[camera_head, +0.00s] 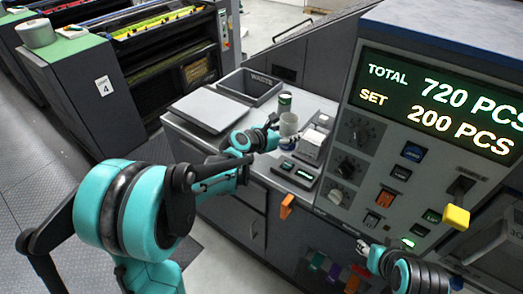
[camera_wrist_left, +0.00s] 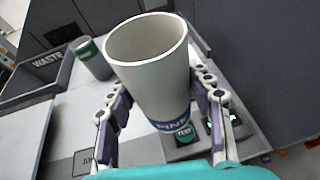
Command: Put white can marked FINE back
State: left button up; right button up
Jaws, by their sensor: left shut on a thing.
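The white can marked FINE (camera_wrist_left: 150,75) is a pale, open-topped can with a blue band low on its side. It also shows in the head view (camera_head: 289,123), above the grey counter. My left gripper (camera_head: 284,136) is shut on it, with one finger on each side in the left wrist view (camera_wrist_left: 160,100). The can looks roughly upright; its base is partly hidden, so I cannot tell whether it touches the counter. My right gripper (camera_head: 366,249) is at the lower right, in front of the console and apart from the can; its fingers are too small to judge.
A can with a green band (camera_head: 285,101) stands just behind the held can. A bin marked WASTE (camera_head: 243,89) is behind to the left, beside a flat grey plate (camera_head: 208,109). A small printer-like box (camera_head: 312,146) and the console (camera_head: 375,150) are close on the right.

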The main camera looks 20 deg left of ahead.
pick_arm(q)
jog(key=w+a+f+b, duration=0.1)
jog(key=a+f, duration=0.2)
jog(key=w+a+f+b, duration=0.2)
jog(key=a+f, duration=0.1)
jog(key=f, duration=0.1)
jog(key=w+a+f+b, duration=0.1)
jog(key=a+f+b, duration=0.1)
jog(key=a+f, duration=0.2)
jog(key=shift+w, duration=0.35)
jog(key=shift+r, duration=0.2)
jog(key=shift+s+f, duration=0.1)
jog(key=o, duration=0.8)
jog(key=shift+f+b, duration=0.15)
jog(key=shift+b, duration=0.15)
jog(key=o, duration=0.4)
jog(key=shift+o, duration=0.2)
jog(key=shift+r, duration=0.2)
